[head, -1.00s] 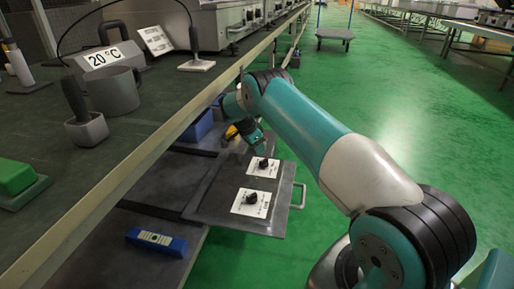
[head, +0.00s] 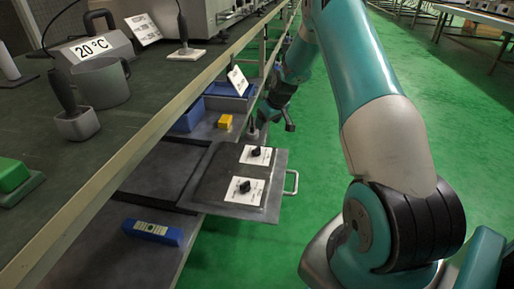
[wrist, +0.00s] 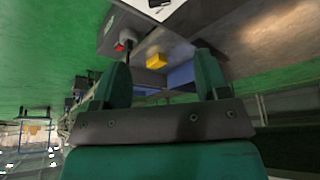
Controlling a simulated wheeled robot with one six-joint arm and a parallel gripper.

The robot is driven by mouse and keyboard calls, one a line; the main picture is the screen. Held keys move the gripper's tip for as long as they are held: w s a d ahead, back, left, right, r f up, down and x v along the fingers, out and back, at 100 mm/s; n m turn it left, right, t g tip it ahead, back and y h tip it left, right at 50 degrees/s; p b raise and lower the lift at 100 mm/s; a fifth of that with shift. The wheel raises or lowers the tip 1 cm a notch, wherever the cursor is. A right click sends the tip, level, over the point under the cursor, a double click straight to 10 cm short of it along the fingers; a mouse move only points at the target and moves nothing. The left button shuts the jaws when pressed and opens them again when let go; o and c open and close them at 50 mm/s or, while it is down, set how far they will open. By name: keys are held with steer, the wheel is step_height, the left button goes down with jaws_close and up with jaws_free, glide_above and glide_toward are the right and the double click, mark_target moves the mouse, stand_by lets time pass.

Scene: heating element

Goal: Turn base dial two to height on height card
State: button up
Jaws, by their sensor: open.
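A dark base plate (head: 222,172) juts from the lower shelf and carries two black dials on white printed cards. The far dial (head: 257,152) and the near dial (head: 244,187) are both uncovered; their scale marks are too small to read, and I cannot tell which is dial two. A white card (head: 237,80) stands tilted by the blue bins; its writing is unreadable, so I cannot tell if it is the height card. My gripper (head: 272,128) is beyond the plate's far edge, apart from both dials. It is open and empty in the wrist view (wrist: 162,72).
A yellow block (head: 225,121) and blue bins (head: 229,98) sit behind the plate. A metal handle (head: 292,183) sticks out at its right. The upper bench edge (head: 150,125) overhangs the left side.

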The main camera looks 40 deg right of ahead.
mark_target(256, 148)
steer(key=b+x, duration=0.8)
steer(key=x, duration=0.8)
steer(key=shift+f, duration=0.2)
steer(key=c, duration=0.9)
steer(key=shift+r, duration=0.1)
steer(key=shift+c, duration=0.2)
